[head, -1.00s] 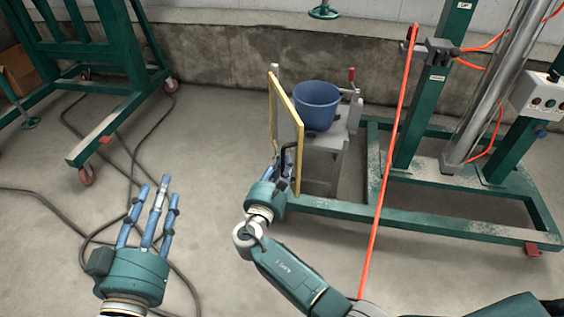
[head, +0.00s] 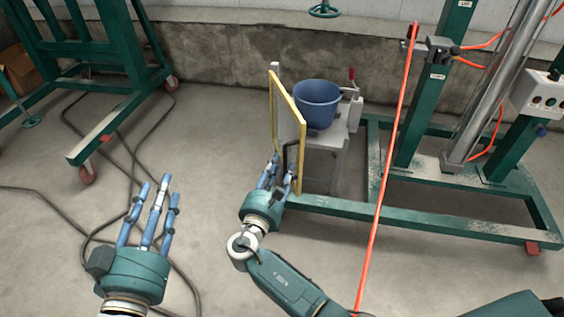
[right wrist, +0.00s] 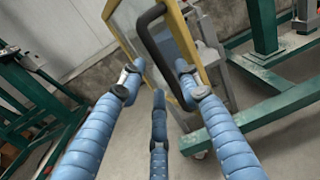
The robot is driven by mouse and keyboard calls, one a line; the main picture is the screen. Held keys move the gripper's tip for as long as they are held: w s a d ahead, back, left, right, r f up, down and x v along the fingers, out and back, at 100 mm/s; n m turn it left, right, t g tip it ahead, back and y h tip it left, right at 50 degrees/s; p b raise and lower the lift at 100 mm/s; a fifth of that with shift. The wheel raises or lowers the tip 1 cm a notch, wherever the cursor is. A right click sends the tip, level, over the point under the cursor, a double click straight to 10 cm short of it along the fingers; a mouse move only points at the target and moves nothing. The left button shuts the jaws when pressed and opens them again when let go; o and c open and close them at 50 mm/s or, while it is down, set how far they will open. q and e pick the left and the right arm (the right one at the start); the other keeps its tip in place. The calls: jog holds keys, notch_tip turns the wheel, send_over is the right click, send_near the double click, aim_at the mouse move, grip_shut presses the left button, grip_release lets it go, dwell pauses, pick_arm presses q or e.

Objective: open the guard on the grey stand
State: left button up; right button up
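The guard (head: 287,112) is a clear panel in a yellow frame. In the head view it stands upright at the left side of the grey stand (head: 325,143), its near edge towards me. A black handle (head: 285,157) is on it and shows large in the right wrist view (right wrist: 152,38). My right gripper (head: 278,174) is open just in front of the handle. In the right wrist view its blue fingers (right wrist: 158,82) are spread, with the handle's lower end near the right fingertip; contact is unclear. My left gripper (head: 157,190) is open and empty, away from the stand.
A blue bucket (head: 317,103) sits on the stand behind the guard. A green frame (head: 420,218) runs along the floor to the right, with an orange hose (head: 388,170) in front. Dark cables (head: 60,203) lie on the left floor near a wheeled green rack (head: 118,88).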

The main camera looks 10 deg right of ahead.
jog(key=v, duration=0.9)
jog(key=shift+c, duration=0.6)
